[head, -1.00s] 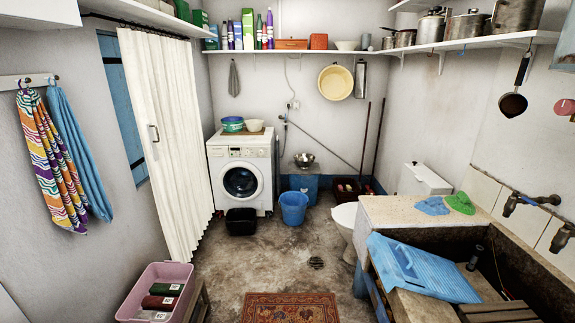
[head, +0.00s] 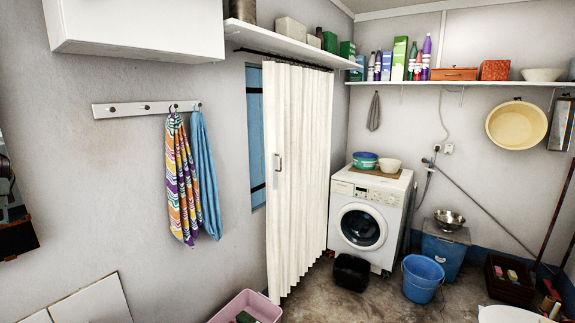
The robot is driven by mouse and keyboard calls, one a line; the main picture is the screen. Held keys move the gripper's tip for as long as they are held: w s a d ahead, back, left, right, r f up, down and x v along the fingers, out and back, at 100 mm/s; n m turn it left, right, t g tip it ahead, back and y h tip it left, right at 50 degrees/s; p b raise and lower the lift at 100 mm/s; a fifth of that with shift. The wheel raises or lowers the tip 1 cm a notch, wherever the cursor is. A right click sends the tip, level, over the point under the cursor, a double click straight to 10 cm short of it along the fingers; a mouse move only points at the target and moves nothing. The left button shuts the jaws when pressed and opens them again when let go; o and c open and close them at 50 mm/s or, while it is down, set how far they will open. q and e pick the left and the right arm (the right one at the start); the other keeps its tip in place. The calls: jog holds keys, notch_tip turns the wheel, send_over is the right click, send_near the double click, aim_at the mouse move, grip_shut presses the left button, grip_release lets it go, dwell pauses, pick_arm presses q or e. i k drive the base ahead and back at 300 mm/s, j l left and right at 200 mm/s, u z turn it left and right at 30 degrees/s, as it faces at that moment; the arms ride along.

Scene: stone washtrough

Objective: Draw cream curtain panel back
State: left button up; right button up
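The cream curtain panel (head: 305,165) hangs in folds from a dark rod (head: 285,60) under a shelf on the left wall. It reaches almost to the floor. A small metal handle (head: 278,163) shows near its left edge. To its left, part of a blue shutter or door (head: 256,135) shows in the wall. The curtain covers what lies behind it. Neither of my grippers is in the head view.
The washing machine (head: 370,220) stands right of the curtain, with a black tub (head: 351,272) on the floor before it. A pink crate (head: 247,307) sits at the bottom. Towels (head: 182,180) hang from a hook rail (head: 140,108). A blue bucket (head: 422,278) stands right.

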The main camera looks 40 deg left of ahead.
aim_at(273, 73)
jog(key=i+u, duration=0.3)
jog(key=i, duration=0.3)
jog(key=i+l+u, duration=0.1)
jog(key=i+u, duration=0.15)
jog(key=i, duration=0.35)
jog(key=i+l+u, duration=0.3)
jog(key=i, duration=0.25)
